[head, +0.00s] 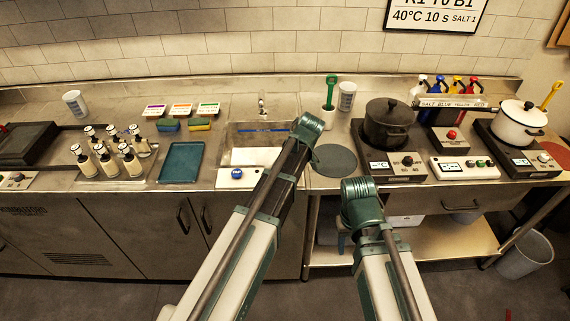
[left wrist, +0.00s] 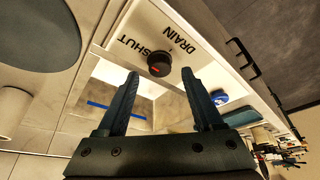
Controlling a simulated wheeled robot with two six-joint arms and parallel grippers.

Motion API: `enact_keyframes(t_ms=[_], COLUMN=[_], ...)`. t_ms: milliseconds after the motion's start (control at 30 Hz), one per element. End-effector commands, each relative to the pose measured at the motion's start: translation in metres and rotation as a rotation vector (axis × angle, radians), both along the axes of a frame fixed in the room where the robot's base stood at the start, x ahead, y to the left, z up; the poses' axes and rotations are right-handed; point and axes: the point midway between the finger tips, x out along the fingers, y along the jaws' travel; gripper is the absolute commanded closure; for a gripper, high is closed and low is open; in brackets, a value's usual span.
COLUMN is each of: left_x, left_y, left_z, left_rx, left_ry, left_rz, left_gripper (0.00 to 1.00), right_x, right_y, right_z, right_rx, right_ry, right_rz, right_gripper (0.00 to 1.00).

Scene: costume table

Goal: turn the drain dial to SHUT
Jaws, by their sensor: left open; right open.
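I see no contact. In the head view my left arm hides the dial. My right gripper (head: 342,238) shows only partly, low beside my right arm in front of the counter, away from the dial.
A blue button (head: 237,174) is on the same panel, beside the dial. The sink (head: 237,133) lies behind. A teal tray (head: 181,162) and several bottles stand to the left. A grey round mat (head: 333,160) and a black pot (head: 388,122) are to the right.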

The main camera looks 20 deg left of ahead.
Motion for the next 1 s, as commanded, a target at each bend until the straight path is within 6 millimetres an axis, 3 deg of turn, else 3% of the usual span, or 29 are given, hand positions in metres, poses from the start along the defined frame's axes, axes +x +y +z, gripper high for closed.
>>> enact_keyframes(t_ms=[33,600,1000], left_x=[-0.002,-0.019,-0.022], left_y=[-0.003,-0.034,-0.039], left_z=[0.014,0.099,0.106], left_rx=[0.000,0.000,0.000], left_ry=[0.000,0.002,0.002], left_rz=[-0.001,-0.001,-0.001], left_gripper=[0.32,0.32,0.32], right_x=[0.000,0.000,0.000], right_y=[0.000,0.000,0.000], right_z=[0.014,0.099,0.106], right_rx=[0.000,0.000,0.001], right_ry=[0.000,0.000,0.000], right_rz=[0.000,0.001,-0.001], right_gripper=[0.50,0.50,0.50])
